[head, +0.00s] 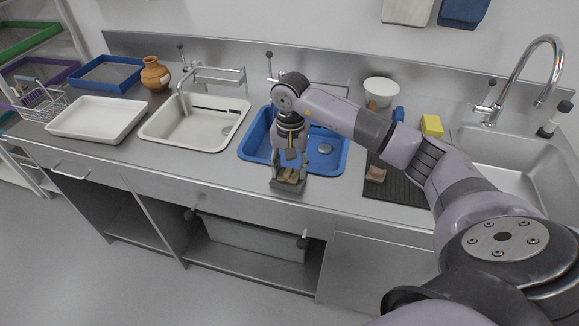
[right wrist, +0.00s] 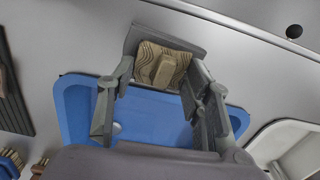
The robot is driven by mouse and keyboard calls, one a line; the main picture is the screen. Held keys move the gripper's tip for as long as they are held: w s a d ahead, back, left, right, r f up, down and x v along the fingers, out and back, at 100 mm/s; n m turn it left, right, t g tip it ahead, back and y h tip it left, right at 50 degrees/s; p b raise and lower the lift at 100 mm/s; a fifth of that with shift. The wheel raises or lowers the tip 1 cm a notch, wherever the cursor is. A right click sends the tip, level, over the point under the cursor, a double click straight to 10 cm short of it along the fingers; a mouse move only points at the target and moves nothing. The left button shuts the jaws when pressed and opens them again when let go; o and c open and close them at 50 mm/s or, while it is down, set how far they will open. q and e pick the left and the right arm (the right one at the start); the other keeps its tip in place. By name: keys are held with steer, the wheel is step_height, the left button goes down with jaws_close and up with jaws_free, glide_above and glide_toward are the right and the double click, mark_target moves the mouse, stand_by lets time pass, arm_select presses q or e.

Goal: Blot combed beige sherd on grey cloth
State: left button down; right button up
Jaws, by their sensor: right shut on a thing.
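The combed beige sherd (right wrist: 150,65) shows in the right wrist view, with wavy dark grooves and a small plain beige block (right wrist: 165,70) at its middle. My right gripper (head: 289,174) points down at the front rim of the blue basin; it is shut on the sherd, which is small and partly covered in the head view. A grey piece (right wrist: 165,39) borders the sherd on its far side in the wrist view. I cannot tell whether it is the grey cloth or where else that cloth lies. Contact below the sherd is hidden. My left gripper is not in view.
The blue basin (head: 254,146) lies behind the gripper, a white basin (head: 149,129) and white tray (head: 98,119) to its left. A dark ribbed mat (head: 408,192) with a brownish piece (head: 376,174), a yellow sponge (head: 432,125) and a steel sink are right. The front counter strip is mostly clear.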

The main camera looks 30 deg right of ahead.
steer(key=shift+r+p, duration=1.75)
steer(key=shift+r, duration=1.75)
